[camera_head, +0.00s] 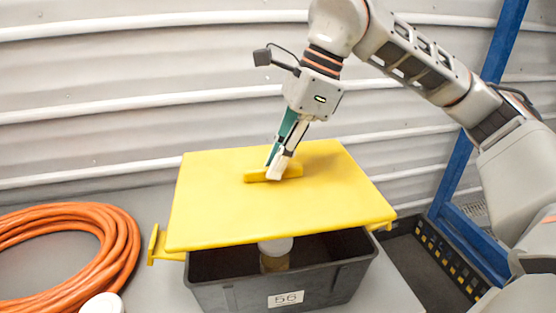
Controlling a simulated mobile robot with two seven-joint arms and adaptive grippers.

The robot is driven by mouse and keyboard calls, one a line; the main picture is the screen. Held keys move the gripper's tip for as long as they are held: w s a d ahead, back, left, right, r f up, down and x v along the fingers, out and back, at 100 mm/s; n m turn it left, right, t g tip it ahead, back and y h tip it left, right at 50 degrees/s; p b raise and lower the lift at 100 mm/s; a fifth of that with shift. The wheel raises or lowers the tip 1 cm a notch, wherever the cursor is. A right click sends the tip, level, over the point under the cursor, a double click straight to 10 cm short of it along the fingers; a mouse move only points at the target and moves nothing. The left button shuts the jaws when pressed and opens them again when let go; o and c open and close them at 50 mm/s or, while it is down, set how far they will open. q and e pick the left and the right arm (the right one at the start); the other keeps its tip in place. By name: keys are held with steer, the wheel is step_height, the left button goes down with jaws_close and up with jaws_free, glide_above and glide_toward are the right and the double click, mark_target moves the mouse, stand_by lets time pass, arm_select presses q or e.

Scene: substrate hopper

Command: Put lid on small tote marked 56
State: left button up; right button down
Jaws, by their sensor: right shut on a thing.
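The small dark grey tote (245,293) stands at the bottom middle, with a white label (286,299) reading 56 on its front. The yellow lid (270,215) covers the back part of the tote's top. Its front edge lies behind the tote's front rim, so the front of the opening shows. I cannot tell whether the lid rests on the rim or is just above it. My right gripper (278,167) is shut on the lid's raised yellow handle (258,176). A jar with a whitish cap (275,247) shows inside the tote. My left gripper is not in view.
A coiled orange hose (115,245) lies at the left, with a white round object (102,303) at its front. A dark bin with yellow marks (440,262) and a blue post (462,170) are at the right. A corrugated wall (150,95) stands behind.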

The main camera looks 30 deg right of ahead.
mark_target(282, 178)
steer(key=shift+f, duration=1.25)
step_height(282, 178, down, 3)
steer(key=b, duration=0.2)
steer(key=shift+f+b, duration=0.1)
steer(key=shift+b, duration=0.25)
steer(key=shift+d+f, duration=0.1)
steer(key=shift+f, duration=0.25)
steer(key=shift+f+b, duration=0.3)
steer(key=shift+b, duration=0.1)
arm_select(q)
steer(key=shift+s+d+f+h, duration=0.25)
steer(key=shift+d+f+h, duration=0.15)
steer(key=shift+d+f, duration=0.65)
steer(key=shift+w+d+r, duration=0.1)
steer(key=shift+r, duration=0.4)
